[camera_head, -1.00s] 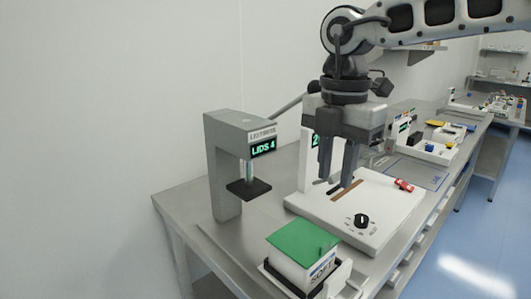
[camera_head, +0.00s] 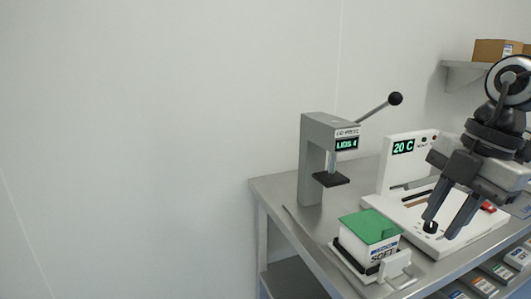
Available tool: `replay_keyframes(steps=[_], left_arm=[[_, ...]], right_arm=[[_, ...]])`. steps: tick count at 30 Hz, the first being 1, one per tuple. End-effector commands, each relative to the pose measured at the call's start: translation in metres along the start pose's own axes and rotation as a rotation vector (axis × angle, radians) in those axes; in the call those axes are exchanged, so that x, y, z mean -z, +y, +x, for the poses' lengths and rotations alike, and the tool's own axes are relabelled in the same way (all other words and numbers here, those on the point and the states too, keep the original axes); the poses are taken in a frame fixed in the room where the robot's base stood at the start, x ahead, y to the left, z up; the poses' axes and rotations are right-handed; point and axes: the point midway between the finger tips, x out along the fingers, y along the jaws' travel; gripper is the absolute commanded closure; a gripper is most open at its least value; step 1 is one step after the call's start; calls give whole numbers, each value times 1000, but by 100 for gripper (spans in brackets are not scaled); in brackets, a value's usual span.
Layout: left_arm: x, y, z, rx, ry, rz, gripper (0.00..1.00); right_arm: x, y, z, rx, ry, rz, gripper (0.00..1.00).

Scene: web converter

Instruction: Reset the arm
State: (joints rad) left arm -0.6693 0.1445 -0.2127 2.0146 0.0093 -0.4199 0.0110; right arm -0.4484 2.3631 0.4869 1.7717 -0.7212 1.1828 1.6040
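My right gripper (camera_head: 438,228) hangs at the right side of the head view, above a white machine base. Its two dark fingers point down and to the left with a gap between them, and nothing shows between them. The fingers hide part of the white machine (camera_head: 418,205), whose display reads 20 C. My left gripper is not in the head view.
A grey lever press (camera_head: 312,165) with a LIDS 4 display stands on the steel bench (camera_head: 272,186). A white box with a green lid (camera_head: 370,226) sits in a holder at the bench front. A cardboard box (camera_head: 497,49) lies on a wall shelf. Bare wall fills the left.

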Motion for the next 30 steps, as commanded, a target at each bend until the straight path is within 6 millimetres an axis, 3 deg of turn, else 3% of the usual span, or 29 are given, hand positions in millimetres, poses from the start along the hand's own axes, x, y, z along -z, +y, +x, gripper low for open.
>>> replay_keyframes(steps=[5, 11, 18, 22, 25, 28, 30], left_arm=[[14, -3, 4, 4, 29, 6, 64], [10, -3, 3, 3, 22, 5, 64], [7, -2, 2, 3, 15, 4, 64], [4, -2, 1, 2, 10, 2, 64], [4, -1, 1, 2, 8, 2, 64], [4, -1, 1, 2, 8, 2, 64], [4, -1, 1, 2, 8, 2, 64]], right_arm=[[-6, 4, 18, -172, 152, 5, 74], [-18, 12, 37, -462, 324, 54, 74], [-62, 10, 64, -1016, 436, 342, 74], [-95, -12, 91, -1242, 363, 616, 74], [-113, -41, 124, -1323, 258, 863, 74], [-118, -77, 166, -1309, 135, 1120, 74], [-109, -104, 198, -1239, 51, 1291, 74]])
